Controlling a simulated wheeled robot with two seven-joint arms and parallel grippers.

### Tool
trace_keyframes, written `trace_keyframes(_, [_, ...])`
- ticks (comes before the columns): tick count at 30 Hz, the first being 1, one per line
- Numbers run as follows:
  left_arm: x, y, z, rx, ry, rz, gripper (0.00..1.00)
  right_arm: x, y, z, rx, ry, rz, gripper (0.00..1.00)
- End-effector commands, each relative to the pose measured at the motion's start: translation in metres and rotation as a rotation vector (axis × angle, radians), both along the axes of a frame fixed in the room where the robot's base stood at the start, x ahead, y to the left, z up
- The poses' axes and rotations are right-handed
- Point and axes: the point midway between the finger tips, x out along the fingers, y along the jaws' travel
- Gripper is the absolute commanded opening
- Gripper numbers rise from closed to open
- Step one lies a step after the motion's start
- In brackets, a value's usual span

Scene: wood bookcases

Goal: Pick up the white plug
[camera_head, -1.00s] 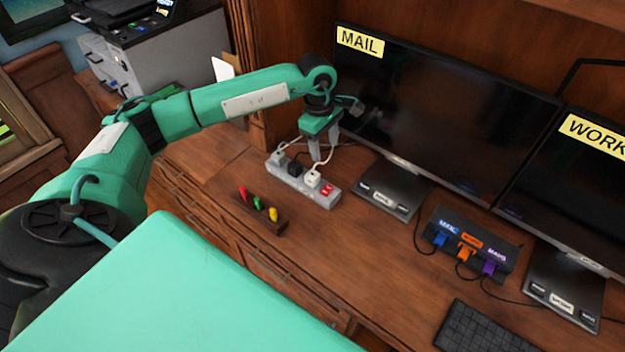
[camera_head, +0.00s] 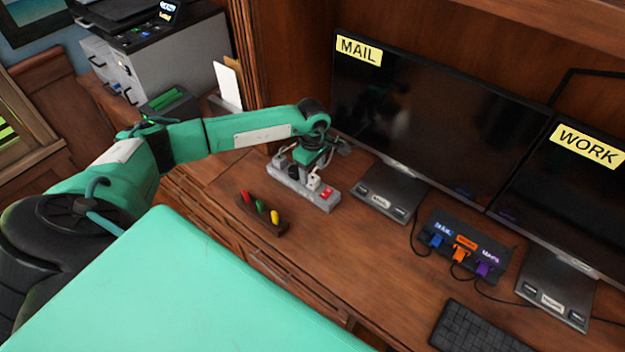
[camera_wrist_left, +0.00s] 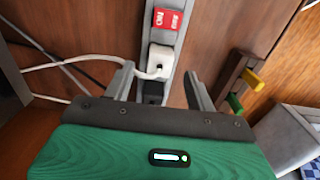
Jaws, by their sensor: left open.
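A grey power strip (camera_head: 322,201) lies on the wooden desk. The white plug (camera_wrist_left: 161,58) sits upright in it, beside the red switch, with a white cord running left in the left wrist view. A black plug (camera_wrist_left: 153,91) is beside it. My left gripper (camera_wrist_left: 159,72) is open, its fingers on either side of the strip. The white plug lies around the fingertip line, and I cannot tell whether a finger touches it. In the head view, the left gripper (camera_head: 306,166) is low over the strip and partly hides the plugs. My right gripper is not in view.
A wooden holder (camera_head: 262,222) with red, green and yellow pegs stands in front of the strip. The MAIL monitor (camera_head: 430,120) and its base (camera_head: 385,196) are close on the right. A hub (camera_head: 465,243) with coloured plugs is farther right.

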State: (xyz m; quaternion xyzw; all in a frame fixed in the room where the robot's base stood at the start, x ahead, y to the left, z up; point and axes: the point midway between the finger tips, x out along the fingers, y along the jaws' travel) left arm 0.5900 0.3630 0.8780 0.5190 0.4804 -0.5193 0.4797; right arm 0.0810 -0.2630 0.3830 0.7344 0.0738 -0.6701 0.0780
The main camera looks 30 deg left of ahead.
Motion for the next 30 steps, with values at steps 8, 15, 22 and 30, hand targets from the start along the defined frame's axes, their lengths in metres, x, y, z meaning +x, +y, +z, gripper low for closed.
trace_keyframes(8, [0.0,0.0,-0.025,0.0,-0.001,0.0,0.56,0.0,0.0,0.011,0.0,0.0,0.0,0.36])
trace_keyframes(15, [0.0,0.0,-0.026,0.0,-0.001,0.0,0.47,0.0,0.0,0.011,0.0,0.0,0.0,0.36])
trace_keyframes(22, [0.0,0.0,-0.025,0.0,-0.001,0.0,0.08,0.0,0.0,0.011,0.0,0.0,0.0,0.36])
trace_keyframes(30, [0.001,0.0,-0.024,0.0,-0.002,0.0,0.08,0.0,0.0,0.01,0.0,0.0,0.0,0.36])
